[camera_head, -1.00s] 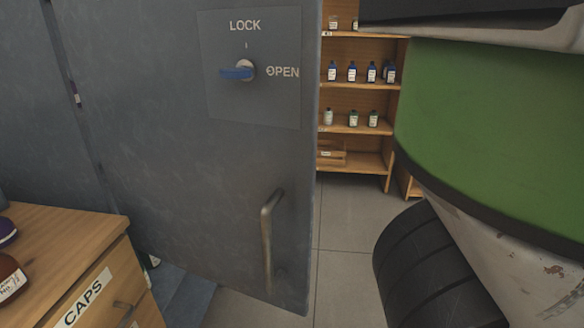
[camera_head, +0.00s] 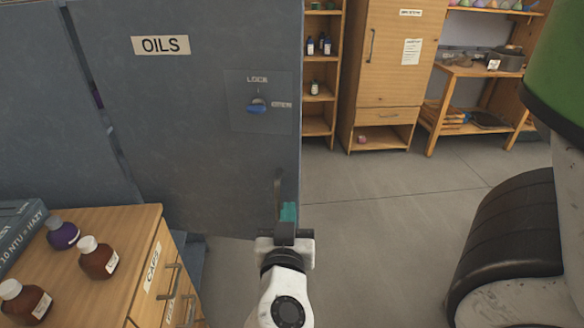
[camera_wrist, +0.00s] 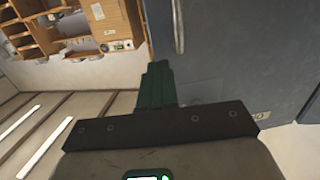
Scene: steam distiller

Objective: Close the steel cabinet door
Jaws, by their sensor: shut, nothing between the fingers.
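The steel cabinet door (camera_head: 200,130) is a blue-grey panel labelled OILS, standing ajar, with a narrow dark gap along its left side. A blue lock knob (camera_head: 257,106) sits between the words LOCK and OPEN. The vertical bar handle (camera_head: 278,190) is low near the right edge. My gripper (camera_head: 288,212), with green fingers, is shut and empty, beside the handle at the door's right edge. In the wrist view the closed fingers (camera_wrist: 157,82) point up near the handle (camera_wrist: 178,25) and the door face (camera_wrist: 230,55). I cannot tell if they touch it.
A wooden drawer unit (camera_head: 145,230) labelled CAPS, with several bottles on top, stands at front left. Wooden shelves (camera_head: 318,90), a wooden cabinet (camera_head: 385,70) and a bench (camera_head: 480,75) stand behind. The grey floor (camera_head: 390,230) to the right is clear.

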